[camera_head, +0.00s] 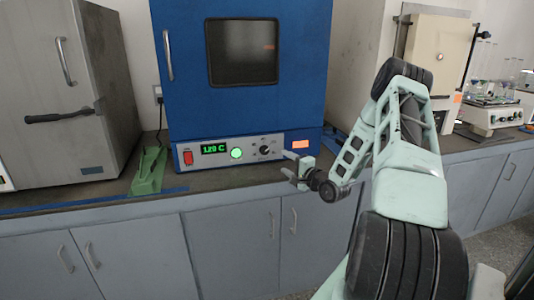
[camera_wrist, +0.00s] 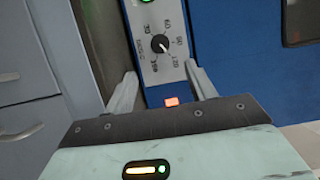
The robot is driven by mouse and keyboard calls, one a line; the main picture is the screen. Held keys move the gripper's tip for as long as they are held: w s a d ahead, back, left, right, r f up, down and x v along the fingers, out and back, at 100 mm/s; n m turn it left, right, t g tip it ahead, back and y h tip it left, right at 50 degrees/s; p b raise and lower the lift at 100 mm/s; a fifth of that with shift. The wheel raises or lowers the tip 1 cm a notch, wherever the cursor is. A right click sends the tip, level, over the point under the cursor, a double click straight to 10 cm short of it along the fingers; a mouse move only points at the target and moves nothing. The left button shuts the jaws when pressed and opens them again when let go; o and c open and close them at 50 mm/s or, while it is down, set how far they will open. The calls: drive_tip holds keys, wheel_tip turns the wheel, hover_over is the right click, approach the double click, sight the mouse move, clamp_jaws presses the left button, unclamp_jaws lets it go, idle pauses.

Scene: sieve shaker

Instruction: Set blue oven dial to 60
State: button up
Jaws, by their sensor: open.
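The blue oven (camera_head: 187,100) stands on the counter, with a grey control panel along its lower front. The panel has a lit green display (camera_head: 215,149) that seems to read 120 C, a green button (camera_head: 236,154) and a small black dial (camera_head: 265,150). My gripper (camera_head: 292,170) is just right of and below the dial, in front of the panel. In the wrist view my gripper (camera_wrist: 160,90) is open, its fingers apart and empty, with the dial ahead between and beyond the tips.
A red switch (camera_head: 187,158) sits at the panel's left. A grey oven (camera_head: 60,90) stands left, with a green object (camera_head: 150,170) between the ovens. A beige cabinet (camera_head: 435,50) and a glassware rack (camera_head: 495,100) stand right. Cupboards (camera_head: 240,235) lie below the counter.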

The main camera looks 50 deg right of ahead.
sight(266, 151)
drive_tip(key=w, duration=0.3)
drive_tip(key=w+d, duration=0.1)
drive_tip(key=w, duration=0.3)
drive_tip(key=w+d+p, duration=0.1)
drive_tip(key=w, duration=0.3)
drive_tip(key=shift+w, duration=0.1)
drive_tip(key=shift+a, duration=0.1)
drive_tip(key=c, duration=1)
